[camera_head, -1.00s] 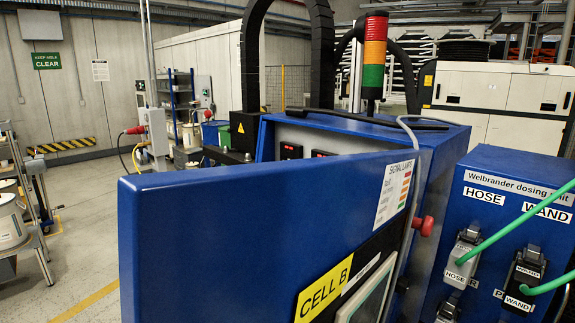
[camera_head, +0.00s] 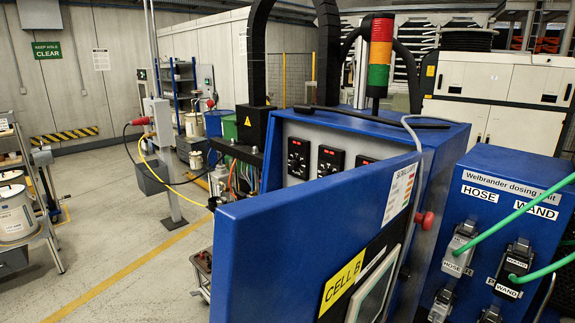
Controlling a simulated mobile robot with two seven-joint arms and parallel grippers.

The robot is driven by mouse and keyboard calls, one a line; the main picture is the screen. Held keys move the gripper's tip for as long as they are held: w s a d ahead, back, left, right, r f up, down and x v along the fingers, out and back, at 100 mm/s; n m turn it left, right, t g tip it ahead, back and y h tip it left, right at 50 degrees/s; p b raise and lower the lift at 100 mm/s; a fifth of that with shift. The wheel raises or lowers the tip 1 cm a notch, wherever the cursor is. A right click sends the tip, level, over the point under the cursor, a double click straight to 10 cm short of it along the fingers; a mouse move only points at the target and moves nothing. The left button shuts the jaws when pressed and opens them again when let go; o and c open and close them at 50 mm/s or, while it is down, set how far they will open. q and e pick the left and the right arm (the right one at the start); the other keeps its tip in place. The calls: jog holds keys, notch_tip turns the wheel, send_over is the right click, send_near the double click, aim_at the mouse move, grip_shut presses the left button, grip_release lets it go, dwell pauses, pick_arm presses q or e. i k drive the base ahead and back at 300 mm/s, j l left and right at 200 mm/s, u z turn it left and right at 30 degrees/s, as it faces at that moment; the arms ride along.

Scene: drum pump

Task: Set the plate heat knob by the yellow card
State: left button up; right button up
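The blue cabinet (camera_head: 350,130) has its door (camera_head: 300,245) standing open toward me. Above the door's top edge, black control units show on the cabinet's face. The left unit (camera_head: 298,158) and the middle unit (camera_head: 331,160) each show a red display and dark parts below it. A third unit (camera_head: 366,160) is mostly hidden by the door. I cannot read any labels or tell which one is the plate heat knob. A yellow "CELL B" sign (camera_head: 342,283) is on the door; I see no separate yellow card. Neither gripper is in view.
A blue Welbrander dosing unit (camera_head: 515,169) with green hoses (camera_head: 512,217) stands at the right. A red-amber-green light tower (camera_head: 379,55) rises behind the cabinet. A grey post (camera_head: 162,160) stands left of it. Floor with a yellow line (camera_head: 120,274) is open at the left.

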aim_at(293, 164)
jog(key=k+j, duration=0.3)
jog(key=j, duration=0.15)
jog(key=k+j, duration=0.3)
jog(key=j, duration=0.15)
jog(key=i+j+z, duration=0.1)
jog(key=z, duration=0.35)
jog(key=j+z, duration=0.25)
jog(key=z, duration=0.2)
jog(key=i+j+z, duration=0.1)
jog(key=j+z, duration=1.15)
jog(key=j, duration=0.75)
jog(key=j+z, duration=0.2)
jog(key=j, duration=0.85)
